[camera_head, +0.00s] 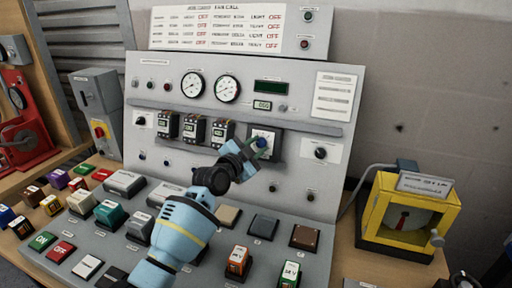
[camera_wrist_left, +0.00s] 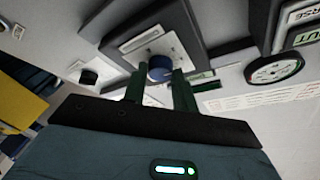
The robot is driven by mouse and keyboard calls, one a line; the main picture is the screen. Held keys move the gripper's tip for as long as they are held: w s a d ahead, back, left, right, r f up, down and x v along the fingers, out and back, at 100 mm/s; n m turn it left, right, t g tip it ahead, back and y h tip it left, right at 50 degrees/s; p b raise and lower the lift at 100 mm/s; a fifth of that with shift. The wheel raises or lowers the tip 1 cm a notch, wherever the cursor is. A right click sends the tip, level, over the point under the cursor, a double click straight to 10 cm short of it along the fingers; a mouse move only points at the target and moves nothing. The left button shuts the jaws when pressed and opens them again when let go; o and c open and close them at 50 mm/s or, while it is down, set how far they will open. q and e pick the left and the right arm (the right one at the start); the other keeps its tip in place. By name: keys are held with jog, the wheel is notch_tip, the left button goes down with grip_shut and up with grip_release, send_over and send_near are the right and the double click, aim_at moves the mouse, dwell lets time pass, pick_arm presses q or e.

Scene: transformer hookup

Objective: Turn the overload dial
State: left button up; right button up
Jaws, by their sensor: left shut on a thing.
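The overload dial is a blue knob (camera_head: 260,142) on a white plate in a dark square frame (camera_head: 277,147), on the upright grey panel in the head view. In the left wrist view the blue knob (camera_wrist_left: 160,68) sits between two dark green fingers. My left gripper (camera_head: 254,147) reaches the dial from below and left and is shut on the knob. It also shows in the left wrist view (camera_wrist_left: 158,82). The fingers partly cover the knob and the plate's markings. My right gripper is not in view.
Several small breaker units (camera_head: 194,130) stand left of the dial, below two round gauges (camera_head: 228,88). A black knob (camera_head: 320,153) is to its right. Several coloured buttons (camera_head: 110,213) cover the sloping desk. A yellow-framed box (camera_head: 404,218) stands at right.

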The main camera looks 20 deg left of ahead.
pick_arm(q)
jog(key=shift+w+a+f+m+g+h+b, duration=0.15)
jog(key=shift+m+g+b, duration=0.15)
jog(key=shift+m, duration=0.3)
jog(key=shift+s+a+r+m+g+h+b, duration=0.1)
jog(key=shift+m+g+h+b, duration=0.15)
jog(key=shift+m, duration=0.35)
jog(key=shift+m+g+b, duration=0.25)
jog(key=shift+m+b, duration=0.2)
jog(key=shift+m, duration=0.55)
jog(key=m, duration=0.1)
jog(key=m+g+b, duration=0.1)
jog(key=m, duration=0.1)
jog(key=shift+w+r+m+h, duration=0.1)
jog(key=shift+r+m+h, duration=0.1)
jog(key=shift+m+h, duration=0.15)
jog(key=shift+r+m+g, duration=0.1)
jog(key=shift+m+g, duration=0.3)
jog(key=shift+m, duration=0.05)
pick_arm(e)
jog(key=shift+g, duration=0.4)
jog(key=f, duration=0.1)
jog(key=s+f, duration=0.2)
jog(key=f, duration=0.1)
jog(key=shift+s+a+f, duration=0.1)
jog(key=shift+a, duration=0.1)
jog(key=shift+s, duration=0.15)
pick_arm(q)
jog(key=o, duration=1)
jog(key=shift+c, duration=0.2)
